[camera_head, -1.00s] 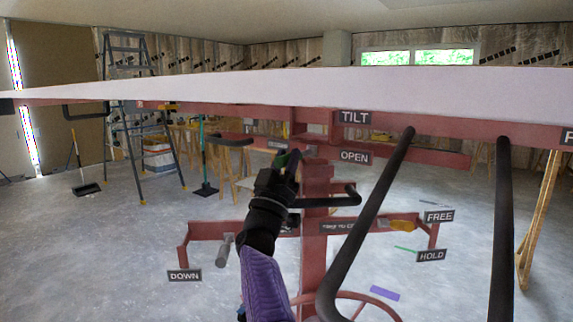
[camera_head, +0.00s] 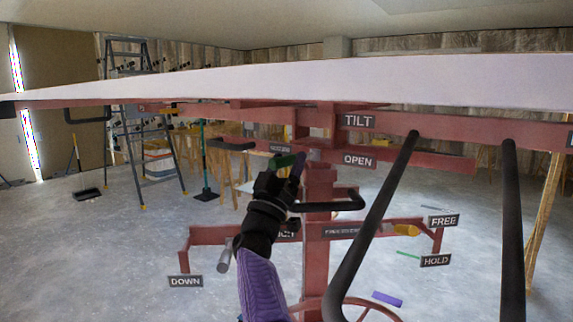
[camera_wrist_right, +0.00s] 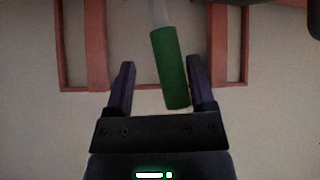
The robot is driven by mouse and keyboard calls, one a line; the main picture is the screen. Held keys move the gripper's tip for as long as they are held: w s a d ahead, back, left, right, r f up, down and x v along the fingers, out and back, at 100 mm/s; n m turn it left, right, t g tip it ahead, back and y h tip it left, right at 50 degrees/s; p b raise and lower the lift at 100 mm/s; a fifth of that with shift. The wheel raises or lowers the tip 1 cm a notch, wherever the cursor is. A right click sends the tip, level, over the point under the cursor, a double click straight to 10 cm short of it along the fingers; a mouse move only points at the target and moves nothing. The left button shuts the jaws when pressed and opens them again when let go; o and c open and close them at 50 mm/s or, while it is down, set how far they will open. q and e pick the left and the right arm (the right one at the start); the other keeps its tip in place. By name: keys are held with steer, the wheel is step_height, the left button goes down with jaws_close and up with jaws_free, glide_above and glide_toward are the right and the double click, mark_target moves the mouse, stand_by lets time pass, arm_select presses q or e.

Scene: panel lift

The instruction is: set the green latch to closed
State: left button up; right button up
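The green latch handle (camera_head: 284,161) shows at the gripper tip, under the panel frame near the red post. The right wrist view shows its green grip (camera_wrist_right: 170,68) on a pale rod. My right gripper (camera_head: 282,168) is raised at the latch. Its purple fingers (camera_wrist_right: 162,88) stand apart, one on each side of the grip, which is nearer the right finger. The OPEN sign (camera_head: 360,160) is right of the latch. A small sign (camera_head: 279,147) left of it is too small to read. My left gripper is not in view.
The pale panel (camera_head: 300,88) spans the view above my gripper. Dark bars (camera_head: 372,222) rise at the right. A black crank (camera_head: 335,206) is close beside my right gripper. The yellow handle (camera_head: 406,230) and the grey handle (camera_head: 224,260) are lower.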

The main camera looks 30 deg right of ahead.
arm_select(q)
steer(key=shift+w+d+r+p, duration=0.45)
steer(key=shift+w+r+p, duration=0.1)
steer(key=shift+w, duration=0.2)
arm_select(e)
steer(key=v, duration=1)
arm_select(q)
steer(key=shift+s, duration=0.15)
